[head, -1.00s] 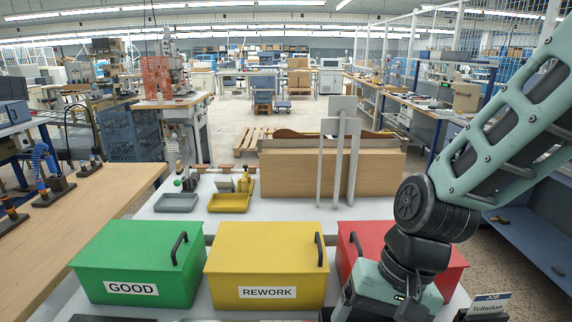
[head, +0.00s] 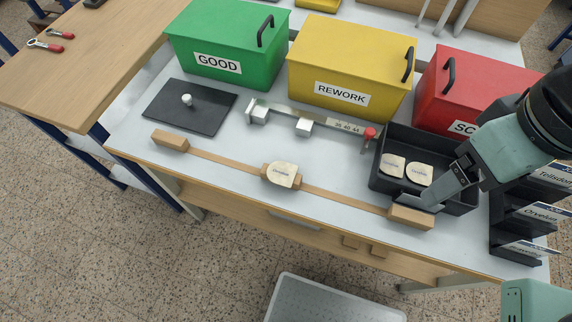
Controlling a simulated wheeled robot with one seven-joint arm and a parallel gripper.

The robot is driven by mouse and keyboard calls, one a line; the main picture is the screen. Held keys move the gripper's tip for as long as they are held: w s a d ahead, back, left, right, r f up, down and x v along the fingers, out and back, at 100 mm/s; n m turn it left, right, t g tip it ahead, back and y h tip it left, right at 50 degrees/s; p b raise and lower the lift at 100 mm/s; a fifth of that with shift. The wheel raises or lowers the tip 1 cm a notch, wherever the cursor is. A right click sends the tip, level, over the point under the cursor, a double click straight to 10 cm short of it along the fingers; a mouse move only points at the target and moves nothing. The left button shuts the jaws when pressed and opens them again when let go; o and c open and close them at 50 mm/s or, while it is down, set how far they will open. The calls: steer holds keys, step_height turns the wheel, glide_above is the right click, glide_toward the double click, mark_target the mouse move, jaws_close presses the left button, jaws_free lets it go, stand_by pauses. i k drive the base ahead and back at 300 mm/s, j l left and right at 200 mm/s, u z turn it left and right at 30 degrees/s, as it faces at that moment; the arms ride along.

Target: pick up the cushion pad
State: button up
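No part is labelled as the cushion pad, and I cannot tell for certain which one it is. A cream rounded piece with dark print (head: 284,175) sits on the wooden block at the middle of a long wooden bar (head: 335,197). Two similar cream pieces, the left one (head: 392,166) and the right one (head: 419,174), lie in a black tray (head: 400,132). My gripper (head: 420,201) points down-left over the tray's front right part, beside the right cream piece and near the bar's right end block. Its finger gap is not clear, and I see nothing held.
A dark flat plate with a white knob (head: 187,112) lies at left. A metal rail gauge with a red knob (head: 330,124) lies behind the bar. Green (head: 225,45), yellow (head: 350,65) and red (head: 470,85) lidded boxes stand behind. A dark card rack (head: 510,215) stands at right.

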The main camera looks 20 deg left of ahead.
mark_target(284, 173)
steer(key=j+z, duration=0.1)
steer(key=j, duration=0.4)
steer(key=j+z, duration=0.1)
steer(key=j, duration=0.35)
steer(key=k+j+z, duration=0.1)
steer(key=j, duration=0.35)
steer(key=k+j+z, duration=0.1)
steer(key=j, duration=0.85)
steer(key=k+j+z, duration=0.15)
steer(key=j, duration=0.3)
steer(key=k+j+z, duration=0.1)
steer(key=j, duration=0.35)
